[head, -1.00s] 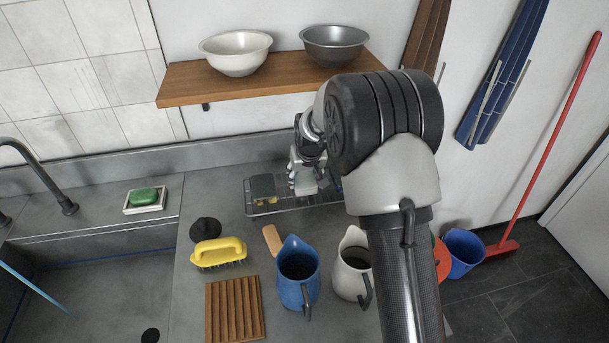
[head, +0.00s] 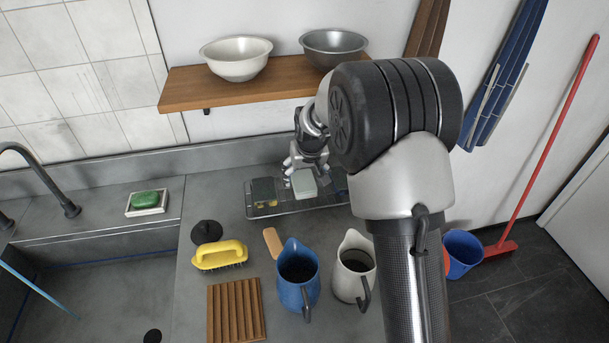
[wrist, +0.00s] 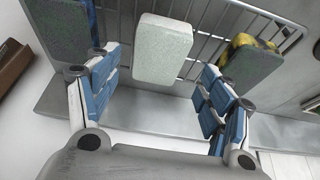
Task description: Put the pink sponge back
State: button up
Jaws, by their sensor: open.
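A wire rack (head: 283,210) stands on the grey counter below the shelf. A block-shaped sponge with a pale greenish-white top (head: 304,183) lies on it; in the wrist view this sponge (wrist: 163,50) sits between my fingers, with a gap on each side. No pink shows on it; its sides are mostly hidden. My gripper (head: 306,164) is open and empty, just above and behind this sponge in the head view. A dark-topped sponge with yellow below (head: 264,190) lies to its left on the rack. A blue item (head: 341,186) shows at the rack's right, partly hidden by my arm.
A blue jug (head: 297,275) and a white jug (head: 353,268) stand in front of the rack. A yellow brush (head: 219,255) and a slatted wooden board (head: 236,310) lie to the left. A wooden shelf (head: 275,82) with two bowls overhangs the back.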

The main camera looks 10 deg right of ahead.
jog(key=p+v, duration=0.3)
jog(key=v, duration=1)
jog(key=s+r, duration=0.5)
jog(key=s, duration=0.3)
jog(key=s+r, duration=0.5)
jog(key=s, duration=0.2)
jog(key=s+f, duration=0.1)
jog(key=s, duration=1.8)
jog(key=shift+s+d+f, duration=0.15)
jog(key=shift+s+f, duration=0.05)
jog(key=shift+c, duration=0.2)
